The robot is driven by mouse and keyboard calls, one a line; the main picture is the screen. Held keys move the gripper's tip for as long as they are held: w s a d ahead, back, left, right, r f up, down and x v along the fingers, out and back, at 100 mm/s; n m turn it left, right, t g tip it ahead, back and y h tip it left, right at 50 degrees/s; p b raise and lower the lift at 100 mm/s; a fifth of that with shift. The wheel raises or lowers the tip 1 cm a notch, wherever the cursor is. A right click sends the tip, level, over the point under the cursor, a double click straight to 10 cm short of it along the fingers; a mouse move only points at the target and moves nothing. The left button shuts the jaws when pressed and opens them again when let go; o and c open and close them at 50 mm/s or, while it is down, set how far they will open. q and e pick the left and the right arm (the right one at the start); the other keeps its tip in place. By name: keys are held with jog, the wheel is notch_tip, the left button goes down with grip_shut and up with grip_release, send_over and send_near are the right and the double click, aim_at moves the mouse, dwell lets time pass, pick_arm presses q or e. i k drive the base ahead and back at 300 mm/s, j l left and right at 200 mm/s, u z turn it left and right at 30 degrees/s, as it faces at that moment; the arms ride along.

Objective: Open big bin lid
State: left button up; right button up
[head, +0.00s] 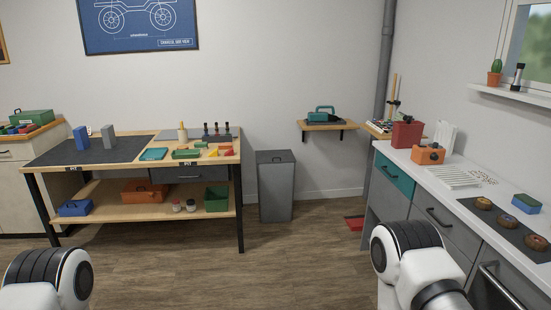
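The big bin (275,190) is a tall grey box standing on the floor against the back wall. Its dark lid (275,157) lies shut on top, with a small handle on it. The bin stands between the workbench and the white counter, well ahead of me. My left arm shows at the lower left and my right arm at the lower right, both far from the bin. Neither gripper shows in the head view.
A workbench (139,214) with tools and boxes stands left of the bin. A white counter (440,178) with drawers runs along the right. A red object (354,222) lies on the floor right of the bin. The wooden floor (215,272) ahead is clear.

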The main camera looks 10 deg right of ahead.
aim_at(273, 156)
jog(key=i+z, duration=0.35)
jog(key=i, duration=1.65)
